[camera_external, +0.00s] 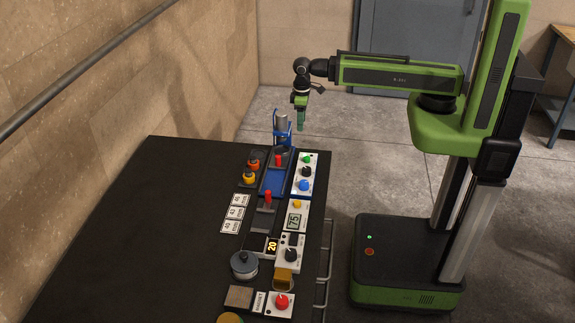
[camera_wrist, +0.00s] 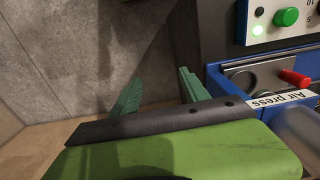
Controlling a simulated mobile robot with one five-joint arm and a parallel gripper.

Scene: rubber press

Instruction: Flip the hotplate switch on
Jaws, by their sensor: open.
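What looks like the hotplate, a dark plate with a lit "20" display (camera_external: 271,246), sits in the lower middle of the black table. Beside it is a white control panel (camera_external: 281,263) with a black knob (camera_external: 291,255) and a small dark part that may be the switch (camera_external: 293,239); its position is too small to read. My gripper (camera_external: 300,127) hangs pointing down above the far end of the table, well away from this panel. In the wrist view its green fingers (camera_wrist: 160,92) are apart with nothing between them. The hotplate is not in the wrist view.
A metal pot (camera_external: 244,264) and a red-knob box (camera_external: 281,303) are near the hotplate. The table's left side is clear.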

